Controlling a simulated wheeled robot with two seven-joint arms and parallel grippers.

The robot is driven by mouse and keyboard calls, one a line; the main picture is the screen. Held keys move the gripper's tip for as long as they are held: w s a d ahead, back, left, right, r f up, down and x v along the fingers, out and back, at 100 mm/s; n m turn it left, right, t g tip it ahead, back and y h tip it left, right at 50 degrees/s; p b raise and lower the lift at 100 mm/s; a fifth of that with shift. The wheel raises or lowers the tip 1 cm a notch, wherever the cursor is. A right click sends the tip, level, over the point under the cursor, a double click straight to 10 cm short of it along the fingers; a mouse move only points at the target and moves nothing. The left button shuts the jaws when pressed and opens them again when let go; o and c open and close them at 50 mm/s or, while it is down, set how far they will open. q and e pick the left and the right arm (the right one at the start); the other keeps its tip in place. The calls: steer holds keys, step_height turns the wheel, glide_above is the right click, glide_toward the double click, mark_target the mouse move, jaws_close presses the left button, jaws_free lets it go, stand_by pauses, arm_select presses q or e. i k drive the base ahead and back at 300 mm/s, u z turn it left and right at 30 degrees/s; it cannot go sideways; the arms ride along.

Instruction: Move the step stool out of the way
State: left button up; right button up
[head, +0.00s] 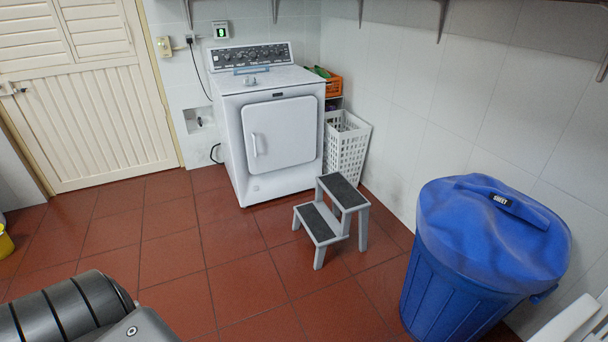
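A two-step stool (320,229) with a light grey frame and dark treads stands upright on the red tile floor. It is in front of the white dryer's right front corner and the white laundry basket. Its lower step faces left. No gripper touches it. A dark grey rounded part of my own body shows at the lower left. Neither of my grippers' fingertips can be seen in the head view.
The white dryer (283,141) stands against the back wall, with a laundry basket (345,146) and orange crate (333,85) beside it. A blue lidded bin (463,290) is at the right. A cream door (98,120) is at the left. Floor (170,235) left of the stool is clear.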

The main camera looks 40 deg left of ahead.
mark_target(322, 225)
steer(key=u, duration=0.55)
steer(key=i, duration=1.55)
steer(key=u, duration=0.45)
